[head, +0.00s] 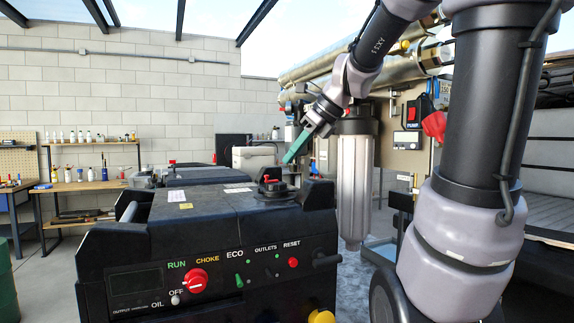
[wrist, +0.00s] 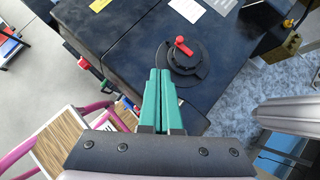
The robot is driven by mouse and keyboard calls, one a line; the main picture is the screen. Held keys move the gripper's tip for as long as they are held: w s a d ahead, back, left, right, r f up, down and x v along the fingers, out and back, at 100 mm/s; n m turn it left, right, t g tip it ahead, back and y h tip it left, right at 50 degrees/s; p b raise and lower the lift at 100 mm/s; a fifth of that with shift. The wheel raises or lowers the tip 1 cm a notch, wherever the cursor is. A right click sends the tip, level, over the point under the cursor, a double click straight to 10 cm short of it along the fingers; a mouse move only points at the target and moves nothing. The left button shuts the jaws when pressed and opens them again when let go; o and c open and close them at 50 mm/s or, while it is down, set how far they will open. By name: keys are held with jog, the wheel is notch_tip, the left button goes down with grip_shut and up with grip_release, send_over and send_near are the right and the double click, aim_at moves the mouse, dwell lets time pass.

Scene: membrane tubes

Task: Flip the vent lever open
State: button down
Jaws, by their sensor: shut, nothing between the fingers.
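The vent lever (wrist: 183,46) is a small red lever on top of a round black cap (wrist: 186,62) on the black generator (wrist: 110,40). In the head view the cap (head: 272,187) sits on the generator's top near its right end. My gripper (wrist: 160,72) has teal fingers, pressed together with nothing between them. In the head view my gripper (head: 287,161) hangs above the cap, angled down to the left. In the wrist view the fingertips lie just left of the cap and appear apart from the lever.
The generator's front panel has a red RUN/OFF/CHOKE knob (head: 195,281) and switches. A ribbed silver cylinder (head: 355,188) hangs close to the right of the cap. A red-handled item (head: 434,125) is on the equipment behind. A shelf with bottles (head: 90,173) stands at the far left wall.

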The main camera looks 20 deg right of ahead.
jog(key=shift+s+d+r, duration=0.2)
jog(key=shift+s+r, duration=0.55)
jog(key=shift+r, duration=0.15)
jog(key=shift+s+d+r, duration=0.2)
jog(key=shift+s+r, duration=0.5)
jog(key=shift+r, duration=0.2)
jog(key=s+d+f+n+t+h, duration=0.1)
jog(key=s+f+n+h, duration=0.2)
jog(key=n, duration=2)
jog(key=s+f, duration=0.5)
jog(key=s, duration=0.2)
jog(key=shift+d+f+h, duration=0.2)
jog(key=shift+d+h, duration=0.2)
